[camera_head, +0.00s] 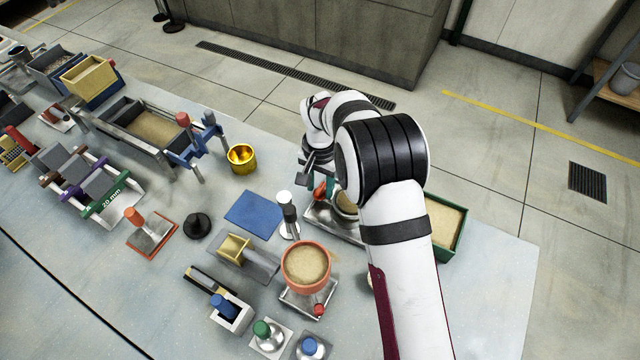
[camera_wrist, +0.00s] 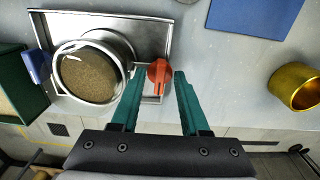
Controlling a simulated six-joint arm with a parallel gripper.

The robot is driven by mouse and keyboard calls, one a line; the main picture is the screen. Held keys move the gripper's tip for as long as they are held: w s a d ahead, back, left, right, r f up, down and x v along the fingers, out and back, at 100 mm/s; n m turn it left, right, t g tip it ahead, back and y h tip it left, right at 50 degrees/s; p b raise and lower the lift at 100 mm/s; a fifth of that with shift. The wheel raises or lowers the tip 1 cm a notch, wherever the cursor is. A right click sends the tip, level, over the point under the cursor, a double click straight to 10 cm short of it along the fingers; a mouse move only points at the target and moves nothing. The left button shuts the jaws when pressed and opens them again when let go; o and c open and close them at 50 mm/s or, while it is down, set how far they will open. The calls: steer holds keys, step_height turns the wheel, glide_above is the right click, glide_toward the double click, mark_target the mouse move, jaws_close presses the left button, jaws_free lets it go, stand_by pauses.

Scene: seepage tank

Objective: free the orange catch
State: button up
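The orange catch (camera_wrist: 159,74) is a small knob on the edge of a metal tray (camera_wrist: 150,30), beside a round metal ring (camera_wrist: 118,46) holding sand. In the head view the catch (camera_head: 320,190) shows partly, left of the ring and beside my arm. My gripper (camera_wrist: 160,84) has teal fingers, open, with their tips on either side of the catch. A small gap shows on the right side; I cannot tell whether the left finger touches it. In the head view my arm hides much of the tray and ring.
A blue catch (camera_wrist: 38,66) sits at the ring's other side, near a green sand box (camera_wrist: 12,85). A brass cup (camera_wrist: 295,87) and a blue mat (camera_wrist: 255,15) lie to the right. A terracotta sand pot (camera_head: 305,266) stands near the tray in the head view.

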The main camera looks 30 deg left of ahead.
mark_target(320, 188)
step_height(320, 188, up, 16)
stand_by(0.5)
steer(key=shift+f, duration=0.1)
